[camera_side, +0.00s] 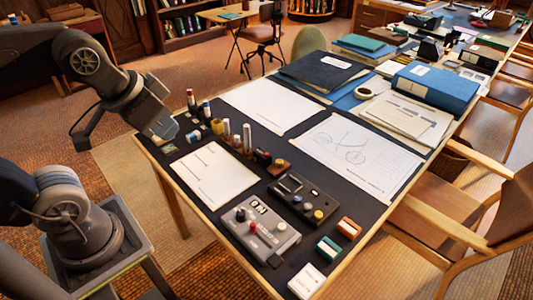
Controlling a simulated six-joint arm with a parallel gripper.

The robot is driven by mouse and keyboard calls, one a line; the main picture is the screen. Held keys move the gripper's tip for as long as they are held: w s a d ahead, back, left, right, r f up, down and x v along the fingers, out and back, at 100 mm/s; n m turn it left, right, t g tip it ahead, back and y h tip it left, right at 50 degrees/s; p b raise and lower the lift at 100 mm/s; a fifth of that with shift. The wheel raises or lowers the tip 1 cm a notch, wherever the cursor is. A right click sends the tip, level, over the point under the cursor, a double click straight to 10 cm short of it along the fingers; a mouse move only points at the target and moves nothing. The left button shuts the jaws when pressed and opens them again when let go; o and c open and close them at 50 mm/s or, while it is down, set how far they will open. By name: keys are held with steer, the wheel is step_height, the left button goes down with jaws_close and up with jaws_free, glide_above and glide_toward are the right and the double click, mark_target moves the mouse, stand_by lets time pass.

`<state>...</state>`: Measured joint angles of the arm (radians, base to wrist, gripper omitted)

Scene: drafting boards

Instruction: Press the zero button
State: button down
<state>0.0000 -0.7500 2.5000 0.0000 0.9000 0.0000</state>
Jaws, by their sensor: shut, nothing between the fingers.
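A light grey control box (270,243) with a red knob or button (253,227) and small dark parts lies near the front edge of the table. A dark control box (296,195) with a yellow button (318,214) lies just behind it. Markings are too small to read, so I cannot tell which button is the zero button. My gripper (163,126) is shut and empty at the table's left corner, well to the left of both boxes and apart from them.
Upright bottles or markers (226,130) stand between my gripper and the boxes. Paper sheets (208,174) and a drawing (355,155) lie flat on the table. Small coloured blocks (330,248) and a white block (307,281) lie at the front. A wooden armchair (460,215) stands at the right.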

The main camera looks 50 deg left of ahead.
steer(key=shift+w, duration=0.1)
stand_by(0.5)
steer(key=m+t+y, duration=0.1)
steer(key=m+t, duration=0.3)
steer(key=m, duration=0.4)
glide_above(267, 155)
step_height(267, 155, down, 20)
steer(key=shift+w+d, duration=0.1)
steer(key=shift+f, duration=0.1)
steer(key=shift+f, duration=4.35)
steer(key=shift+f, duration=0.1)
steer(key=shift+f, duration=0.3)
